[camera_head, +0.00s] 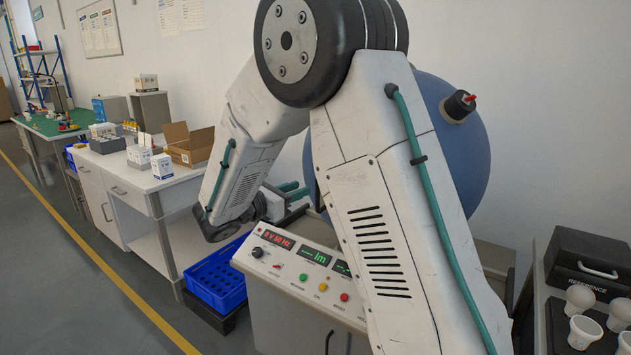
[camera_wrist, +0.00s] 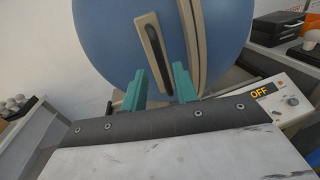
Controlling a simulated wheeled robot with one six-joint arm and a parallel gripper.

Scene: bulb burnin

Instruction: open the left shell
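The large blue sphere (camera_head: 468,150) stands behind my arm, which hides much of it. In the wrist view the blue shell (camera_wrist: 110,40) fills the top of the picture, with a beige seam band (camera_wrist: 192,45) running down its right part. A beige handle (camera_wrist: 141,27) with a dark bar sits upright, slightly tilted, left of the seam. My gripper (camera_wrist: 160,70) is open, its two teal fingers apart on either side of the handle's lower part. I cannot tell whether they touch it. In the head view my gripper (camera_head: 303,190) is at the sphere's left side, partly hidden.
A control console (camera_head: 300,285) with displays and buttons stands below the sphere. A white workbench (camera_head: 120,175) holds boxes. At right, a bench holds bulbs (camera_head: 580,297) and a black case (camera_head: 590,262).

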